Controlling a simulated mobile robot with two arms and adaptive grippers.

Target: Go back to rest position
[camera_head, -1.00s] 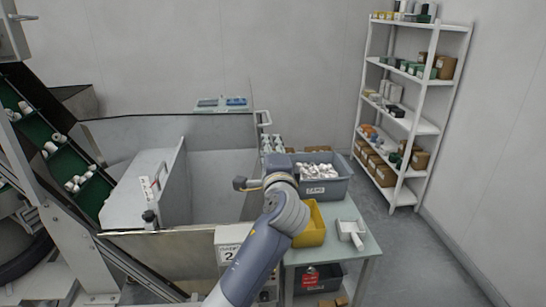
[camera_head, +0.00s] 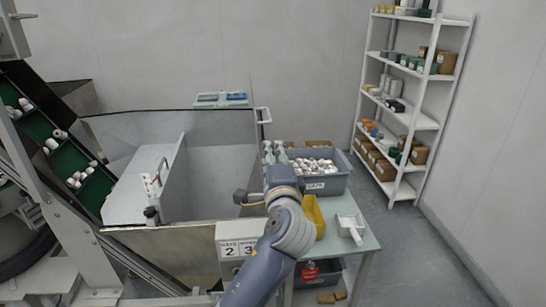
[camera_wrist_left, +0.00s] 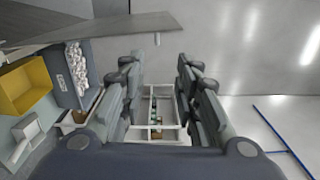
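The arm in the head view is blue and grey and rises from the bottom middle to a bent wrist (camera_head: 280,190), which I take to be my left one. Its fingers are hidden there behind the wrist. In the left wrist view my left gripper (camera_wrist_left: 158,95) has its two dark fingers apart, with a clear gap and nothing between them. The yellow bin (camera_head: 314,217) stands on the side table just right of the arm, partly covered by it. It also shows in the left wrist view (camera_wrist_left: 28,85). My right gripper is in neither view.
A grey bin (camera_head: 325,187) of white parts and a white scoop (camera_head: 350,229) are on the side table (camera_head: 366,245). The metal hopper (camera_head: 215,170) stands left of the arm. A white shelf rack (camera_head: 425,122) is at the back right; the floor before it is clear.

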